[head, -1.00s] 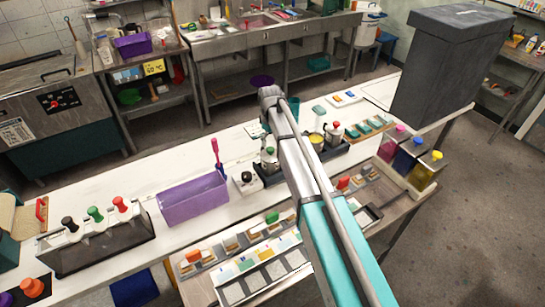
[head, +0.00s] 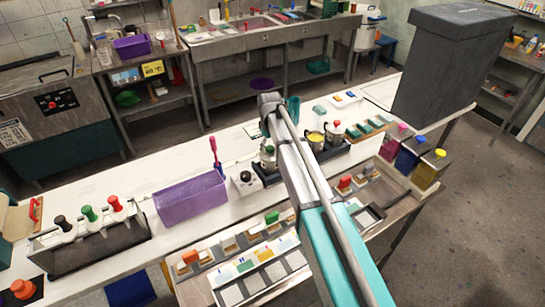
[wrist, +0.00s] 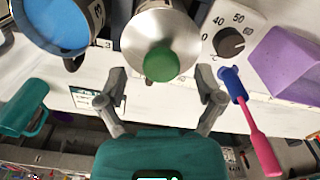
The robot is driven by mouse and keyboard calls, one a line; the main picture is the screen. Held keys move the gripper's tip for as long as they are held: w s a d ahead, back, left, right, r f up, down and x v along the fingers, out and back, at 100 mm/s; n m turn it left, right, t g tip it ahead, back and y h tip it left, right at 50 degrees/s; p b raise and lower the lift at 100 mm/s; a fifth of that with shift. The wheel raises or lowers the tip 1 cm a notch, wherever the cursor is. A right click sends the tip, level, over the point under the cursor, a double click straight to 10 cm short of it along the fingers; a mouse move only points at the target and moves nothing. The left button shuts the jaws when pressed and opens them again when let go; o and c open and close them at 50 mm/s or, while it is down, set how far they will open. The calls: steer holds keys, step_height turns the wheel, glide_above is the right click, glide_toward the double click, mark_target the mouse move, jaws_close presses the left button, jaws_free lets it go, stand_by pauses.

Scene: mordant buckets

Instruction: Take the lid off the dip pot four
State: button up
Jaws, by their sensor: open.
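A metal pot with a silver lid (wrist: 138,38) and a round green knob (wrist: 160,64) stands beside the dial box in the wrist view. A lidded metal pot also shows in the head view (head: 268,156), partly behind my arm. I cannot read a number on it. My gripper (wrist: 160,84) is open, with one finger on each side of the knob and nothing held. Whether the fingers are at knob height I cannot tell.
An open pot of blue liquid (wrist: 60,22) is left of the lidded pot. The dial box (wrist: 236,28), purple bin (wrist: 288,62) and a pink-and-blue tool (wrist: 250,118) are to the right. A teal cup (wrist: 22,108) is at left. Another pot has a red knob (head: 333,130).

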steer(key=shift+f+b, duration=0.6)
steer(key=shift+f, duration=0.3)
jaws_close()
steer(key=shift+r, duration=0.2)
stand_by(0.3)
step_height(320, 180, up, 2)
steer(key=p, duration=0.2)
steer(key=shift+r+p, duration=0.1)
steer(key=shift+p, duration=0.2)
steer(key=s+a+r+p, duration=0.7)
steer(key=s+r+p, duration=0.3)
steer(key=s, duration=0.1)
steer(key=shift+s+a+r, duration=0.25)
steer(key=shift+s, duration=0.15)
